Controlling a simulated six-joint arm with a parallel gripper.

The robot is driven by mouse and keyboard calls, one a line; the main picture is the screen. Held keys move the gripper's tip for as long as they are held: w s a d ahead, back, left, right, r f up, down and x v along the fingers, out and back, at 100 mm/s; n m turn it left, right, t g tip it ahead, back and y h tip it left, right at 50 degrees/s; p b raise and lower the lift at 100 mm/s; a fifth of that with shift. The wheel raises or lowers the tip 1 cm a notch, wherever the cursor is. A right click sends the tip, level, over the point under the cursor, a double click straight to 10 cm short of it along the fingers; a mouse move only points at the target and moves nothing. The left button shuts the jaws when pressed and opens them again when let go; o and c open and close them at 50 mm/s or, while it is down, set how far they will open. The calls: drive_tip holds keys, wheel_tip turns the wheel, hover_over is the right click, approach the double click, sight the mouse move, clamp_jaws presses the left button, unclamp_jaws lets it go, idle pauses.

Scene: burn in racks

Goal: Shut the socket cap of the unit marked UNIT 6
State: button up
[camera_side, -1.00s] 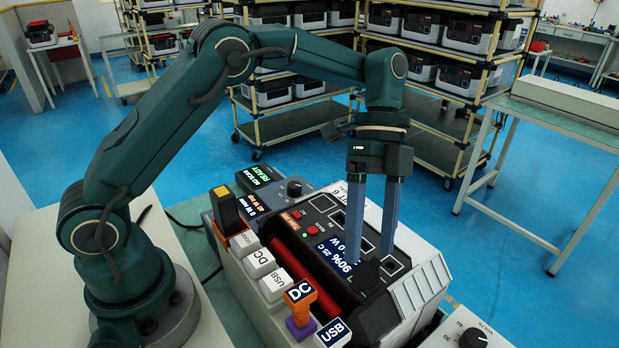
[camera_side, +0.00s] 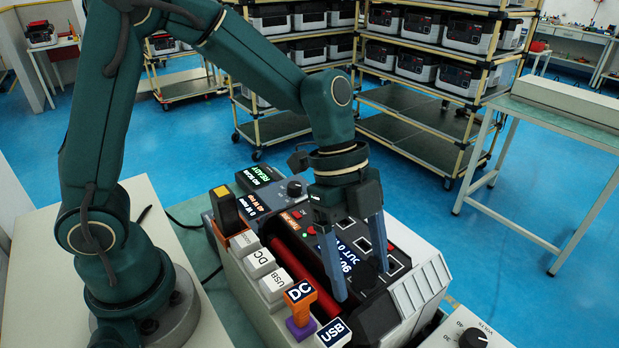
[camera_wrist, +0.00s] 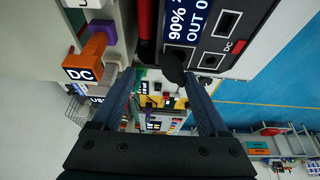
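The power unit (camera_side: 405,237) stands on the bench, with a dark panel, sockets and a lit display reading 90% (camera_side: 347,262). An orange label is on its panel; I cannot read its number for sure. A dark round piece, seemingly the socket cap (camera_side: 368,274), stands up from the panel near the display; it also shows in the wrist view (camera_wrist: 173,67). My gripper (camera_side: 362,284) is open and tilted, its two fingers low over the panel on either side of this cap. In the wrist view the cap lies just beyond the fingertips (camera_wrist: 158,78), nearer the right one.
A row of plugs and blocks marked DC (camera_side: 300,292) and USB (camera_side: 333,333) stands along the unit's left side. A red bar (camera_side: 300,255) lies between. A tester with a READY screen (camera_side: 262,177) stands behind. A dial box (camera_side: 472,337) is at the front right.

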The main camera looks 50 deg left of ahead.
sight(347, 279)
drive_tip(key=v, duration=0.5)
drive_tip(key=shift+r, duration=0.15)
drive_tip(key=a+n, duration=0.1)
drive_tip(key=a, duration=0.2)
drive_tip(key=w+a+f+n, duration=0.1)
drive_tip(key=a+n, duration=0.1)
drive_tip(key=a, duration=0.1)
drive_tip(key=w+a+n+t, duration=0.1)
drive_tip(key=a, duration=0.2)
drive_tip(key=shift+f+y, duration=0.3)
drive_tip(key=shift+y, duration=0.1)
drive_tip(key=a+n, duration=0.2)
drive_tip(key=a, duration=0.1)
drive_tip(key=s+a+f+n+y, duration=0.1)
drive_tip(key=a+n, duration=0.2)
drive_tip(key=a+f+n, duration=0.1)
drive_tip(key=a+n, duration=0.1)
drive_tip(key=a, duration=0.1)
drive_tip(key=shift+s+a+f, duration=0.1)
drive_tip(key=shift+s+f, duration=0.05)
drive_tip(key=shift+s, duration=0.15)
drive_tip(key=s+a+f+n+y, duration=0.2)
drive_tip(key=s+a+n, duration=0.3)
drive_tip(key=a+n, duration=0.3)
drive_tip(key=shift+s+a+f+n+g, duration=0.3)
drive_tip(key=shift+a+n+g, duration=0.1)
drive_tip(key=shift+n, duration=1.2)
drive_tip(key=shift+d, duration=0.1)
